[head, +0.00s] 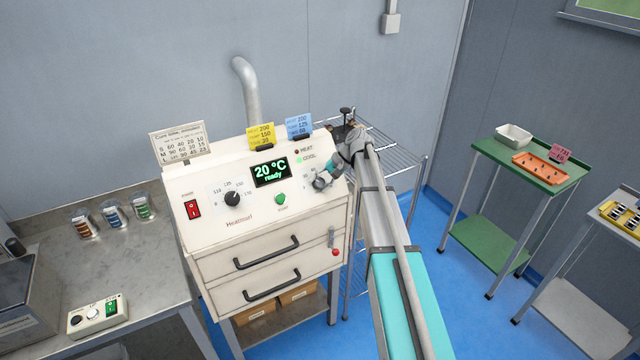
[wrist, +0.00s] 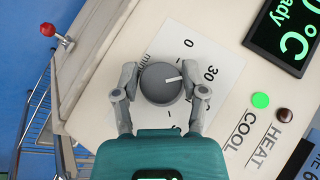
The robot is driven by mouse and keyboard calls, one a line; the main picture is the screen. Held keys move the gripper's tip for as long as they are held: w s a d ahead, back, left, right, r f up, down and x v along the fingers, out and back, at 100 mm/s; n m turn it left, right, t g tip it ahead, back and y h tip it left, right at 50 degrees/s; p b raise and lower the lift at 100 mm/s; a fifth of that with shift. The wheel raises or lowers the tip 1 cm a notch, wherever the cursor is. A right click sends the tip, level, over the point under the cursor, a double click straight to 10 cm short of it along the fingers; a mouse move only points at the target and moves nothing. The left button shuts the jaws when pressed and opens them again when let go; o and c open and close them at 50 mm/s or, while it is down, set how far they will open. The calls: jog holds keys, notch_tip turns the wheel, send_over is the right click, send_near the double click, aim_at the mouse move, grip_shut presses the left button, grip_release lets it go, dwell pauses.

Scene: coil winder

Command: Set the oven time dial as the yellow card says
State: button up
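The cream oven (head: 235,265) has a sloped panel with the time dial at its right end. In the wrist view the grey round time dial (wrist: 158,85) sits on a white scale plate; its white mark points right, toward the 30. My gripper (wrist: 161,74) has one finger on each side of the dial, both appearing to touch its rim.
A blue card (head: 299,125) stands right of the yellow one. The display (head: 270,171) reads 20 °C, ready. The temperature dial (head: 232,199), green button (head: 280,199) and red switch (head: 192,209) lie left. A wire shelf (head: 385,150) stands behind my arm.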

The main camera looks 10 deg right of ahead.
aim_at(325, 182)
jog(key=shift+o, duration=1.4)
jog(key=shift+r+n+h+p, duration=0.15)
jog(key=shift+n+h+p, duration=0.15)
jog(key=shift+p, duration=0.15)
jog(key=shift+a+n+g+h+p, duration=0.1)
jog(key=shift+n+g+h+p, duration=0.2)
jog(key=shift+n+h+p, duration=0.55)
jog(key=n+h+p, duration=0.2)
jog(key=n+h, duration=0.1)
jog(key=h, duration=0.1)
jog(key=shift+n+h, duration=0.25)
notch_tip(325, 182, up, 14)
jog(key=d+p, duration=0.2)
jog(key=p, duration=1.2)
jog(key=s+a+f+m+h+b, duration=0.1)
jog(key=s+f+b, duration=2.3)
jog(key=s, duration=0.4)
jog(key=shift+s+a+f+m, duration=0.3)
jog(key=shift+a, duration=0.05)
